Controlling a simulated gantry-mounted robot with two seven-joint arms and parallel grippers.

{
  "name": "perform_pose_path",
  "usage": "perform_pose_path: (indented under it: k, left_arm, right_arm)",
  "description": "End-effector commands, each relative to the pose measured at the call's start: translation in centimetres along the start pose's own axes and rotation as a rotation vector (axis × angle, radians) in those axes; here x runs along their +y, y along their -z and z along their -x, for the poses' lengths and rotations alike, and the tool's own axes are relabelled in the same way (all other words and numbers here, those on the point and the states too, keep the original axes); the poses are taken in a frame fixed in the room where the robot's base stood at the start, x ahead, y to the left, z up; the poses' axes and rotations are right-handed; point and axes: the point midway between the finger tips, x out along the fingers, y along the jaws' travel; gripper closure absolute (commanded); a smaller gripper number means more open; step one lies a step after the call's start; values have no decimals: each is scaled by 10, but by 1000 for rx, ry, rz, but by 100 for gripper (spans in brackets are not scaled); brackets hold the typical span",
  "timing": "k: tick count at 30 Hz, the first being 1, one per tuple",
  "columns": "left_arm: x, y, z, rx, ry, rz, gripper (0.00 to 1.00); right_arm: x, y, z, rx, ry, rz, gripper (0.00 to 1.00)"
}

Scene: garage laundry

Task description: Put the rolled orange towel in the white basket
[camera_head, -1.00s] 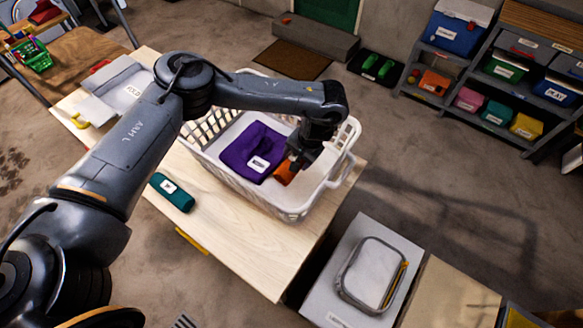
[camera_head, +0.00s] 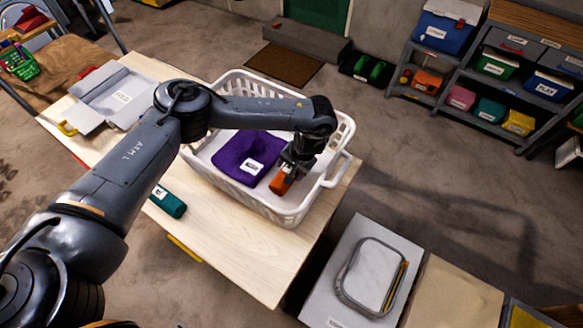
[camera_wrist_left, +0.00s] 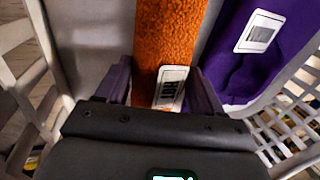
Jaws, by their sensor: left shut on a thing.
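The rolled orange towel (camera_head: 281,183) is inside the white basket (camera_head: 262,203), near its right end. My left gripper (camera_head: 291,170) reaches down into the basket and is shut on the towel. In the left wrist view the orange towel (camera_wrist_left: 168,40), with a white label, lies between the two fingers of my left gripper (camera_wrist_left: 158,88). Whether the towel touches the basket floor, I cannot tell. A folded purple towel (camera_head: 238,152) with a white label lies in the basket beside it. My right gripper is not in view.
The basket stands on a light wooden table (camera_head: 235,255). A rolled teal towel (camera_head: 169,202) lies at the table's front left, and a grey folding board (camera_head: 112,95) lies at the back left. Shelves with bins (camera_head: 497,65) stand at the far right.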

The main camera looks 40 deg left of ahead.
Motion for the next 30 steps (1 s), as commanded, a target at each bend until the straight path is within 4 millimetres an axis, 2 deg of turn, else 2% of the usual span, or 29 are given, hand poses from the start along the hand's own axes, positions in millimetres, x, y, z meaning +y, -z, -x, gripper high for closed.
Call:
perform_pose_path:
  k: [1, 2, 6, 18, 23, 30]
  left_arm:
    - [0, 0, -1, 0, 0, 0, 77]
    - [0, 0, -1, 0, 0, 0, 30]
    - [0, 0, -1, 0, 0, 0, 8]
    - [0, 0, 3, 0, 0, -1, 7]
    - [-1, 1, 25, 3, 0, -2, 7]
    - [-1, 1, 70, 4, -1, -3, 7]
  right_arm:
    - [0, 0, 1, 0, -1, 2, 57]
    - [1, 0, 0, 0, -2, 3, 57]
    - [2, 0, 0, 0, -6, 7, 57]
    - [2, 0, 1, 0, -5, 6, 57]
    - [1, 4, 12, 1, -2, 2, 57]
    - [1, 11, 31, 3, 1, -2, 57]
